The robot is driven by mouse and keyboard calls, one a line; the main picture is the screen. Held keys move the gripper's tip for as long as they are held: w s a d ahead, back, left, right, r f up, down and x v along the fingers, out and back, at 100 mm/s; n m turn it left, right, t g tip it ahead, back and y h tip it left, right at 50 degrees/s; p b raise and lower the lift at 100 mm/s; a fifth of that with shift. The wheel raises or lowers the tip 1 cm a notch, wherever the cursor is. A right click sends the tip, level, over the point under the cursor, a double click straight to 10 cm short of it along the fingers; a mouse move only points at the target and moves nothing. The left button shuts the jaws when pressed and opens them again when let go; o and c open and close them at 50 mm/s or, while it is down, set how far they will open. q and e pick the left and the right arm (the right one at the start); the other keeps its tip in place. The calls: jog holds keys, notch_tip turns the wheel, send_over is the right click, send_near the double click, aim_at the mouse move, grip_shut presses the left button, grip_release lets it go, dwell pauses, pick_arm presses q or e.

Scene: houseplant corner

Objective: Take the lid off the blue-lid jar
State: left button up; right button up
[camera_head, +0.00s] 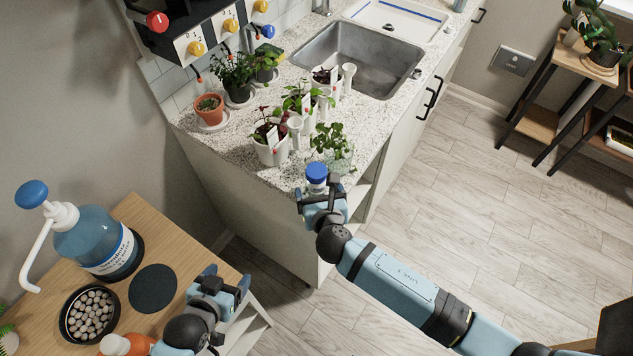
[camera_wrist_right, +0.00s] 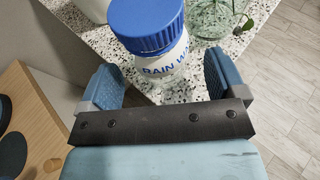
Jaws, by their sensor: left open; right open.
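The blue-lid jar (camera_head: 316,180) stands at the near corner of the speckled counter, with its ribbed blue lid (camera_head: 317,171) on top. In the right wrist view the lid (camera_wrist_right: 146,22) sits on the clear jar, whose white label (camera_wrist_right: 166,66) reads "RAIN WA…". My right gripper (camera_head: 322,196) is open at the counter corner. In the right wrist view its two blue fingers (camera_wrist_right: 160,78) are apart on either side of the jar, lower than the lid; I cannot tell whether they touch it. My left gripper (camera_head: 226,282) is open and empty over the wooden table's right edge.
Several potted plants stand behind the jar, with a leafy cutting in a glass vessel (camera_head: 331,155) close by. The sink (camera_head: 362,62) lies further back. The wooden table (camera_head: 178,250) holds a blue pump bottle (camera_head: 97,245), a bowl of pebbles (camera_head: 90,312) and a dark round mat (camera_head: 153,289).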

aim_at(319, 191)
jog(key=x, duration=0.3)
jog(key=shift+w+a+f, duration=0.1)
jog(key=shift+w, duration=0.2)
jog(key=shift+c, duration=0.2)
jog(key=c, duration=1.1)
jog(key=shift+o, duration=0.2)
jog(key=shift+r, duration=0.2)
notch_tip(319, 191, up, 20)
jog(key=p, duration=0.1)
jog(key=shift+f, duration=0.15)
